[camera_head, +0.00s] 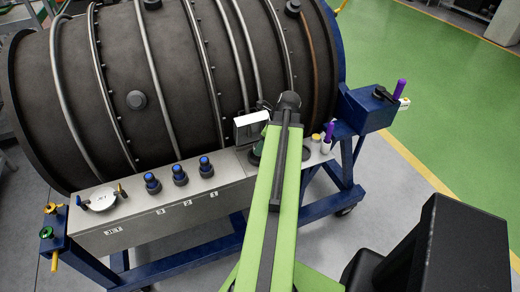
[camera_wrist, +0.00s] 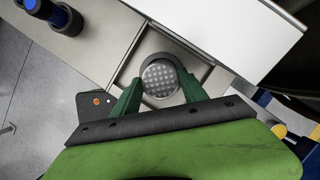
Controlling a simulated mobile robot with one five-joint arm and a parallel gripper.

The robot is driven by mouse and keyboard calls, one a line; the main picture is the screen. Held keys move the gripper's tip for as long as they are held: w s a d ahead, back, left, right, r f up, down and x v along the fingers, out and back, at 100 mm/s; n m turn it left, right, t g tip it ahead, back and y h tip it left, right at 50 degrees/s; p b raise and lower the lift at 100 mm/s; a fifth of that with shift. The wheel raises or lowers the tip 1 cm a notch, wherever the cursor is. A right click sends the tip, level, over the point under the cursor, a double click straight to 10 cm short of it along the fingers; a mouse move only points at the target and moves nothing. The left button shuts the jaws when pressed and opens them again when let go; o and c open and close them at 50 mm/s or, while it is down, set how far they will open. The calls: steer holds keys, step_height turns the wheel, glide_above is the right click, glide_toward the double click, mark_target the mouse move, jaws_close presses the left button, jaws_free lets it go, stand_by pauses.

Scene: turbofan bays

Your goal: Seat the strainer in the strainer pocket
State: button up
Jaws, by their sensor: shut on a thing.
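The strainer (camera_wrist: 161,77), a round grey piece with a dotted mesh face, sits between the green fingers of my gripper (camera_wrist: 158,88) in the wrist view. The gripper is shut on it. A square recess with a pale rim (camera_wrist: 128,72), apparently the strainer pocket, lies around and behind the strainer. The strainer overlaps this recess, with a dark round edge showing just above it. I cannot tell whether it is inside or held above. In the head view my arm hides the strainer and most of the gripper.
A white panel (camera_wrist: 225,30) stands close beside the recess; it also shows in the head view (camera_head: 251,126). Several blue-capped fittings (camera_head: 180,175) stand along the grey bench (camera_head: 155,215). A large dark engine casing (camera_head: 165,85) rises behind. Purple-handled items (camera_head: 329,132) are at the right.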

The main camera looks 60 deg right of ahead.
steer(key=shift+w, duration=0.4)
step_height(320, 180, down, 4)
steer(key=b, duration=0.4)
steer(key=shift+a+r, duration=0.1)
steer(key=shift+r, duration=0.15)
steer(key=shift+f, duration=0.25)
steer(key=o, duration=1.5)
steer(key=shift+r, duration=0.15)
